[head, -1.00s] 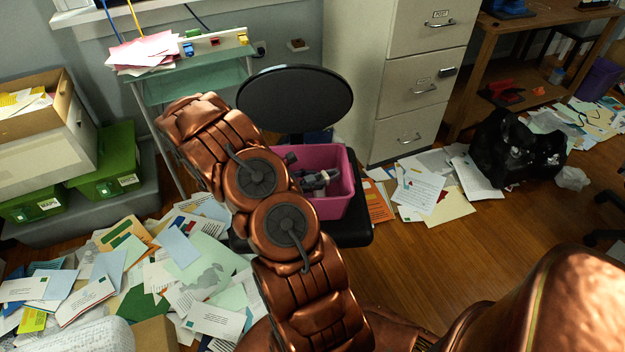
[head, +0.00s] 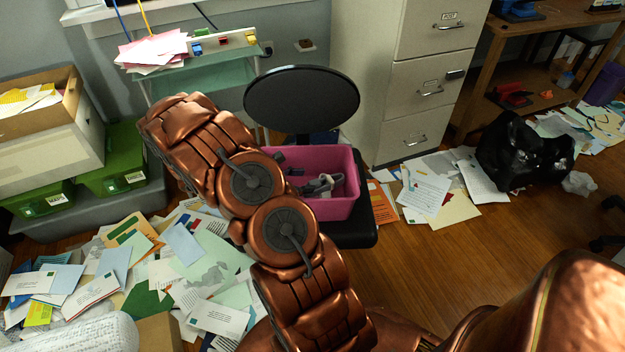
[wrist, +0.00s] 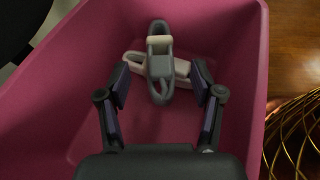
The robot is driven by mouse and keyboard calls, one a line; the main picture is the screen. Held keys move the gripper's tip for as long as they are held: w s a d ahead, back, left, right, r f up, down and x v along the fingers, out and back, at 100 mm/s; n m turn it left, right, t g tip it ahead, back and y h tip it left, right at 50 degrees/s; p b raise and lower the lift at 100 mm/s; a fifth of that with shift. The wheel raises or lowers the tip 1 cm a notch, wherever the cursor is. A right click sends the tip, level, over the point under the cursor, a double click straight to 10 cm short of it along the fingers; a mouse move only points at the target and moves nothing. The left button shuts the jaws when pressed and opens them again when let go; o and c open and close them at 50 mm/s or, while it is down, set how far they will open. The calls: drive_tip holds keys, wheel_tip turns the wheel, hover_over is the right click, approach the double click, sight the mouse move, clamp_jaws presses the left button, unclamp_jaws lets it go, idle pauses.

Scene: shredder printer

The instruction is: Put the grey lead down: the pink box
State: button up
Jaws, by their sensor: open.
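The pink box (head: 340,206) stands on a dark seat in the head view, and its walls fill most of the wrist view (wrist: 60,90). The grey lead (wrist: 159,72), a coiled bundle with a pale band, lies in the box across a whitish bundle (wrist: 133,58). The grey lead also seems to show in the head view (head: 322,184), partly hidden. My gripper (wrist: 162,85) is open over the box, its fingers spread on either side of the grey lead with gaps visible. In the head view my arm hides most of the gripper.
A round black disc (head: 302,98) stands right behind the box. A filing cabinet (head: 425,90) is to the back right, and a green shelf stand (head: 200,75) to the back left. Papers (head: 200,260) cover the floor at left. A black bag (head: 525,150) lies at right.

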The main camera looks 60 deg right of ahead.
drive_tip(key=s+a+r+m+y, duration=0.2)
drive_tip(key=a+r+m, duration=0.2)
drive_tip(key=a+r, duration=0.4)
drive_tip(key=s+a+r+m+t+y, duration=0.1)
drive_tip(key=s+a+r+m+y, duration=0.1)
drive_tip(key=a, duration=0.8)
drive_tip(key=s+a+r+m+t+y, duration=0.1)
drive_tip(key=s+a+r+m+y, duration=0.2)
drive_tip(key=s+a+r, duration=0.4)
drive_tip(key=s+a+r+m+t+y, duration=0.2)
drive_tip(key=s+a+r+y, duration=0.2)
drive_tip(key=a, duration=0.8)
drive_tip(key=shift+s+a+r+m+y, duration=0.2)
drive_tip(key=shift+s+a+m+y, duration=0.15)
drive_tip(key=shift+s, duration=0.6)
wheel_tip(320, 180, up, 20)
drive_tip(key=t+p, duration=0.1)
drive_tip(key=p, duration=1.8)
drive_tip(key=shift+r, duration=0.2)
drive_tip(key=shift+s, duration=0.1)
